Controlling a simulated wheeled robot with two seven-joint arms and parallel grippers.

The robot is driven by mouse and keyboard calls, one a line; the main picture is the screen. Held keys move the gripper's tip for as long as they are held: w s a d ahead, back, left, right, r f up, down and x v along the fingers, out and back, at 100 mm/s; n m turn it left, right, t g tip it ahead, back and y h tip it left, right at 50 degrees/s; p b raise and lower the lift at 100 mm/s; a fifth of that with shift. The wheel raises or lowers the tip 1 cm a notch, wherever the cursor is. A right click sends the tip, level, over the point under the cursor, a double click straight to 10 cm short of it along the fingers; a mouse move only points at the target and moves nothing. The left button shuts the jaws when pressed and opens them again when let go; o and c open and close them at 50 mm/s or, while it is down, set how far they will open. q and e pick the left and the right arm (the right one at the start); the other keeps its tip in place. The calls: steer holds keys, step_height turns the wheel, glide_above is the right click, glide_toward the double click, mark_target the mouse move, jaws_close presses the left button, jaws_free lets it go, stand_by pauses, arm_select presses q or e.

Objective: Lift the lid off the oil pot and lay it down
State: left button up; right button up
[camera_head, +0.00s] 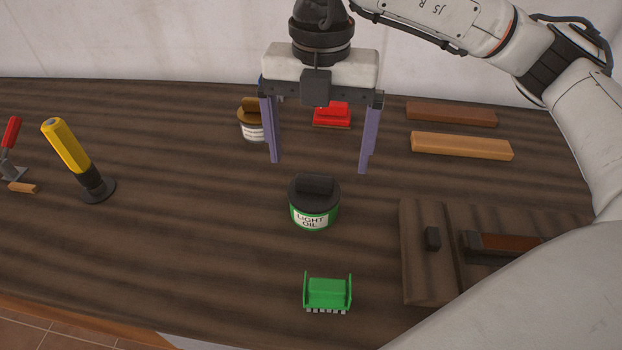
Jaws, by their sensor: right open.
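The oil pot (315,220) is a small green can labelled "LIGHT OIL" that stands upright in the middle of the table. Its black lid (314,190), with a raised block handle, sits on top of it. My right gripper (319,166) is open and empty, its two purple fingers pointing down. In the picture it is just above and behind the lid, with the fingers wide apart and not touching the lid. My left gripper is not in view.
A brown-lidded can (252,130) and a red block (332,114) stand behind. A green brush-like piece (327,293) lies in front. Wooden bars (461,146) and a wooden box (425,270) are right; a yellow-handled tool (67,146) is left. The table between is clear.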

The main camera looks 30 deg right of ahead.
mark_target(315, 178)
steer(key=shift+f, duration=0.7)
steer(key=f, duration=0.3)
steer(key=f+p, duration=0.1)
steer(key=shift+w+a+f, duration=0.1)
steer(key=shift+a+f, duration=0.15)
steer(key=shift+f, duration=0.25)
steer(key=c, duration=1.1)
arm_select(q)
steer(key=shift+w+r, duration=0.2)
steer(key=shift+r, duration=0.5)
arm_select(e)
steer(key=shift+c, duration=0.2)
